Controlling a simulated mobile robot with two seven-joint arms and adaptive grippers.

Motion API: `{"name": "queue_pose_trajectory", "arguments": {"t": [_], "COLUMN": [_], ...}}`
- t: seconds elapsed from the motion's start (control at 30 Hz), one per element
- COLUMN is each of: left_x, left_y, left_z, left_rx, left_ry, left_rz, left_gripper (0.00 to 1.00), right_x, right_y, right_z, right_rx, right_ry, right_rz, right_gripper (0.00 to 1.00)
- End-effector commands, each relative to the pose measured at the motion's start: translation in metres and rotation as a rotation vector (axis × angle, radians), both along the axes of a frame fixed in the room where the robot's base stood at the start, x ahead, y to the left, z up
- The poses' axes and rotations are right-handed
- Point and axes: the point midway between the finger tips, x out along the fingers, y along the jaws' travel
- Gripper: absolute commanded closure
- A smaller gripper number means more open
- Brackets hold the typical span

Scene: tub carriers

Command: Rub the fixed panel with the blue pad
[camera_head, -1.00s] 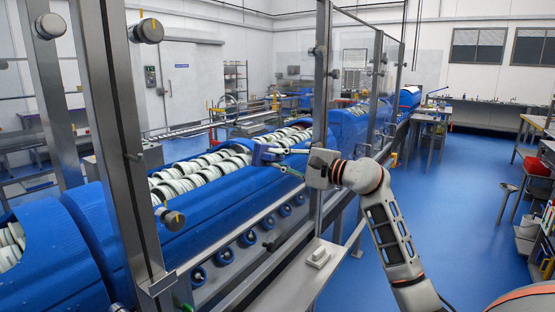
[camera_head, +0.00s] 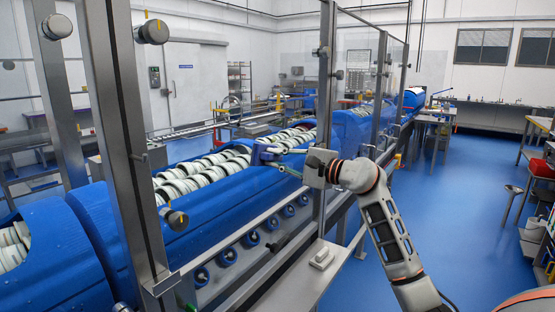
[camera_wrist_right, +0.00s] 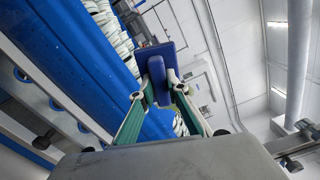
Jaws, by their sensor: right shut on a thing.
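The blue pad (camera_head: 258,154) is held in my right gripper (camera_head: 278,156), beside the steel post and over the blue machine. In the right wrist view the pad (camera_wrist_right: 163,54) is a flat blue slab with a block-like grip. My right gripper (camera_wrist_right: 158,85) is shut on that grip with its green fingers. Clear panels (camera_head: 355,75) stand in the steel frame behind the post. I cannot tell which surface is the fixed panel, or whether the pad touches anything. My left gripper is out of view.
Steel posts (camera_head: 118,130) stand close in front at the left. The blue machine (camera_head: 235,190) carries rows of white rings. A steel ledge (camera_head: 300,285) holds a small pale block (camera_head: 321,257). The blue floor (camera_head: 450,220) at the right is mostly clear.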

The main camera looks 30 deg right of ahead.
Motion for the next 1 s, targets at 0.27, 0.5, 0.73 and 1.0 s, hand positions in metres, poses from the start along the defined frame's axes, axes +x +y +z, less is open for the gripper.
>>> {"name": "queue_pose_trajectory", "arguments": {"t": [0.27,0.5,0.73,1.0], "left_x": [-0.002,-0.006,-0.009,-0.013], "left_y": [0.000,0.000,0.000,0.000], "left_z": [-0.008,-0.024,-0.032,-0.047], "left_rx": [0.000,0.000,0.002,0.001], "left_ry": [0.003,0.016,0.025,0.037], "left_rz": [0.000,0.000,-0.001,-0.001], "left_gripper": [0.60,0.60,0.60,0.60], "right_x": [0.004,0.011,0.013,0.022], "right_y": [-0.010,-0.028,-0.036,-0.052], "right_z": [-0.002,-0.003,0.000,-0.003], "right_rx": [-0.003,-0.002,-0.001,-0.001], "right_ry": [0.000,0.002,-0.001,0.003], "right_rz": [-0.003,-0.001,-0.001,-0.002], "right_gripper": [1.00,1.00,1.00,1.00]}}
